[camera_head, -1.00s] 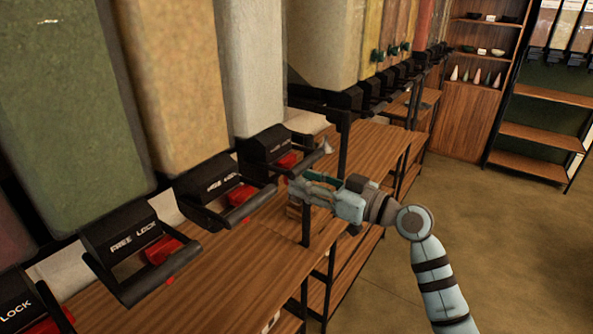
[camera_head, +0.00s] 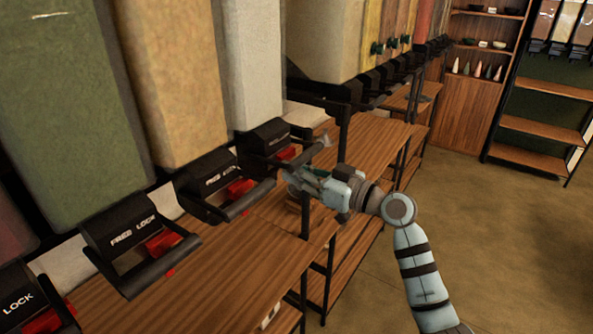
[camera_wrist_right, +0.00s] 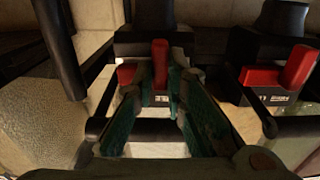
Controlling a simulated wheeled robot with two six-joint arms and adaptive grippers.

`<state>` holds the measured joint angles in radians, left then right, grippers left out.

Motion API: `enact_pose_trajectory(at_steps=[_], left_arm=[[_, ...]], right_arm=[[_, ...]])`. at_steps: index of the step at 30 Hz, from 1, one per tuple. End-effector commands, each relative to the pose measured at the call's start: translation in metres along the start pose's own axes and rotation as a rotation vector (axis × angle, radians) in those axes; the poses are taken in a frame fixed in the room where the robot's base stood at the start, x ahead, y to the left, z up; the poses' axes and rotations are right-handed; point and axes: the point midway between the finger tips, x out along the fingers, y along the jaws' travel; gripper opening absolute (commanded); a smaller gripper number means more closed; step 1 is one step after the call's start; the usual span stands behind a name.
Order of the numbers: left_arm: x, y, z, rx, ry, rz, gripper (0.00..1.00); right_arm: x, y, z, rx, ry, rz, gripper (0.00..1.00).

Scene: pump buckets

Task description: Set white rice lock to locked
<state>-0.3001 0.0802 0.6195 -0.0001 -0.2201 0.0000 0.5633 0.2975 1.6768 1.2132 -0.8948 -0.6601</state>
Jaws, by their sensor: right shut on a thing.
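In the right wrist view the lock's red tab (camera_wrist_right: 160,62) stands upright on the black housing, at the tips of my teal fingers. My right gripper (camera_head: 290,172), seen between its tips in the wrist view (camera_wrist_right: 169,78), is shut on this red tab. The fingers partly hide the lock and its label. My left gripper is out of view.
Neighbouring dispensers with red locks (camera_head: 240,188) and black bar handles (camera_head: 160,268) stand to the left. Another red lock (camera_wrist_right: 285,70) shows at right in the wrist view. A wooden shelf (camera_head: 240,255) lies below. Open floor (camera_head: 490,240) is at right.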

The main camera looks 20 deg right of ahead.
Motion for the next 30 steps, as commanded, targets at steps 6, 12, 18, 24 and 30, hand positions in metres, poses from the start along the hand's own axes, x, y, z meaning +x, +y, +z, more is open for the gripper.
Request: enact_pose_trajectory(at_steps=[6, 12, 18, 24, 30], left_arm=[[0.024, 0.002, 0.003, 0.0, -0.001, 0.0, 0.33], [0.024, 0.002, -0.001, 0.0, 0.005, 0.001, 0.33], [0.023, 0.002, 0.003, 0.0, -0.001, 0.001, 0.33], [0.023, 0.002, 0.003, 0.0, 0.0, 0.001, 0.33], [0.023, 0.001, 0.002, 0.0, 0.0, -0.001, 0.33]], right_arm=[[-0.004, 0.016, 0.006, -0.004, -0.001, 0.0, 0.0], [-0.005, 0.021, 0.0, -0.002, -0.001, 0.0, 0.0], [-0.008, 0.022, 0.0, -0.002, 0.0, 0.004, 0.28], [-0.007, 0.021, 0.0, -0.001, 0.0, 0.002, 0.33], [-0.013, 0.022, 0.001, -0.001, -0.001, 0.003, 0.33]])
